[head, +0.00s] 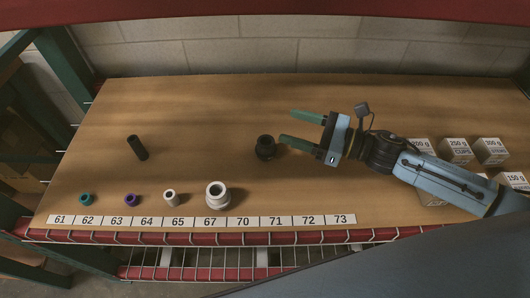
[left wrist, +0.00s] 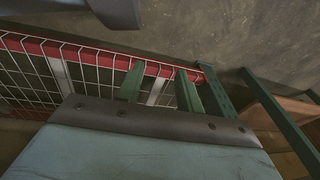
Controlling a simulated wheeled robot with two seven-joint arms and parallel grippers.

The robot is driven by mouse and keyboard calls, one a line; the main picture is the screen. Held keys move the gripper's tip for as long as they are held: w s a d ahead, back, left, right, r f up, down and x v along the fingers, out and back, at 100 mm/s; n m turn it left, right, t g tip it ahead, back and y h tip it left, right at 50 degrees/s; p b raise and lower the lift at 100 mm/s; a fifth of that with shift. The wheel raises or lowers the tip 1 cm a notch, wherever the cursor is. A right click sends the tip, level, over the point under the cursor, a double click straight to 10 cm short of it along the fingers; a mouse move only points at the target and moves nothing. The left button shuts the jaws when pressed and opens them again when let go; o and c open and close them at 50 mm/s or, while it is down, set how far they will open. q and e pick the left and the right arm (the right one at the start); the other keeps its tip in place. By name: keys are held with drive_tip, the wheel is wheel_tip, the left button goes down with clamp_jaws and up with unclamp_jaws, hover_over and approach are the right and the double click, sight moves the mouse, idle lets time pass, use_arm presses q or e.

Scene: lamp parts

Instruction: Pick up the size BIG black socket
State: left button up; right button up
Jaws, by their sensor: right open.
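A wide black socket (head: 265,147) stands on the wooden shelf, near the middle. A taller, narrower black socket (head: 138,148) is farther left on the same shelf. My right gripper (head: 287,125) reaches in from the right with its green fingers apart and nothing between them. Its lower fingertip is just right of the wide black socket in the picture; I cannot tell whether they touch or how high the finger is. In the left wrist view my left gripper (left wrist: 160,82) has its fingers apart and empty, over a wire rack with a red edge.
A teal socket (head: 87,199), a purple socket (head: 131,200), a small white socket (head: 170,198) and a large white socket (head: 217,195) stand behind the number strip (head: 206,220). Several labelled weight boxes (head: 457,151) stand at right, partly behind my arm. The back of the shelf is clear.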

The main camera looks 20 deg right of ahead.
sight(273, 147)
wheel_tip(273, 147, down, 10)
drive_tip(key=b, duration=0.3)
drive_tip(key=shift+b, duration=0.4)
drive_tip(key=shift+x, duration=0.95)
drive_tip(key=x, duration=0.4)
drive_tip(key=shift+w+a+r+b, duration=0.15)
drive_tip(key=shift+a+r+b, duration=0.05)
drive_tip(key=shift+b, duration=0.1)
drive_tip(key=shift+w+a, duration=0.35)
drive_tip(key=shift+a, duration=0.1)
use_arm(q)
drive_tip(key=w+d+r, duration=0.3)
drive_tip(key=w+r, duration=0.3)
drive_tip(key=r, duration=0.2)
drive_tip(key=shift+w+r+t, duration=0.2)
drive_tip(key=shift+r+t, duration=0.2)
use_arm(e)
drive_tip(key=c, duration=1.1)
